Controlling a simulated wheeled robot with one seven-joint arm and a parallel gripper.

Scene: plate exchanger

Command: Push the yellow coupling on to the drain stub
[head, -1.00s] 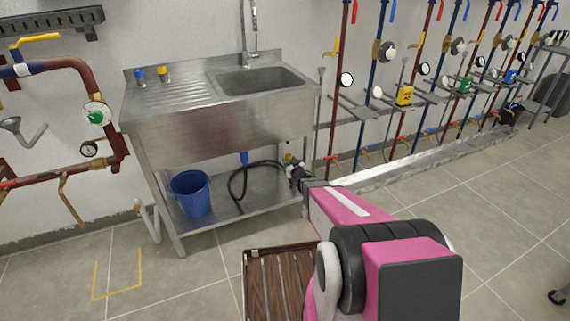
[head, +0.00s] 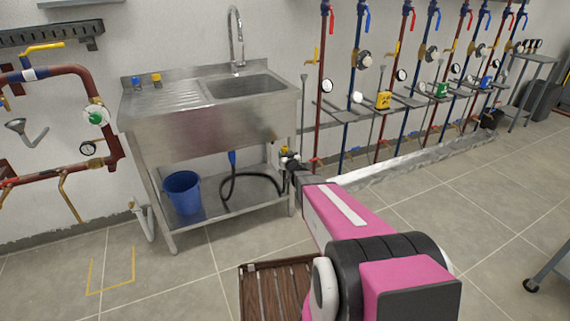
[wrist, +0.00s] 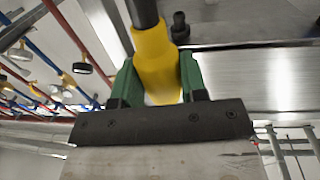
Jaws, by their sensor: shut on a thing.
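My gripper (wrist: 153,88) is shut on the yellow coupling (wrist: 155,60), with one green finger on each side of it. A black hose (wrist: 143,12) joins the coupling at the end away from my palm. In the head view my gripper (head: 288,163) is under the right end of the steel sink, and a little of the yellow coupling (head: 283,150) shows there. The black hose (head: 228,185) loops below the sink, near a blue fitting (head: 232,158). A dark stub-like part (wrist: 180,27) shows just right of the hose; I cannot tell whether it is the drain stub.
The steel sink (head: 205,128) stands on legs with a lower shelf, which holds a blue bucket (head: 183,192). A wooden slatted crate (head: 278,285) lies near my arm. Red and blue pipes with gauges line the wall at right. The floor at right is mostly clear.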

